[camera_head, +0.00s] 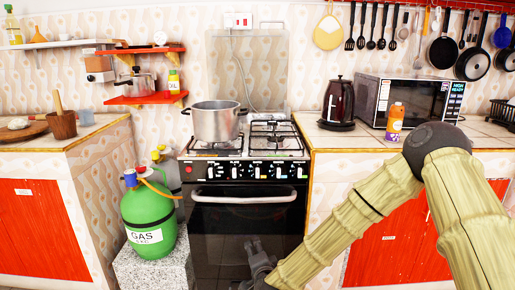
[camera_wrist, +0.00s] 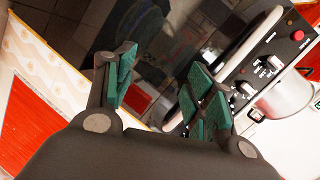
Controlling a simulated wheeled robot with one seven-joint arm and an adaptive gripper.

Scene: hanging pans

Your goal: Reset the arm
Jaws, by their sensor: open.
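My arm comes in from the right in the head view, bent at a dark elbow, and reaches down to the left. My gripper (camera_head: 256,262) is low in front of the oven door. In the wrist view my gripper (camera_wrist: 162,90) is open, with its green-padded fingers apart and nothing between them. The oven door (camera_wrist: 165,50) with its light handle and the knob panel (camera_wrist: 268,68) show beyond the fingers.
A stove (camera_head: 249,170) bears a large pot (camera_head: 216,123). A green gas bottle (camera_head: 148,218) stands on a block at left. A kettle (camera_head: 338,104), microwave (camera_head: 408,98) and orange bottle (camera_head: 395,120) stand on the right counter. Pans (camera_head: 443,52) hang above.

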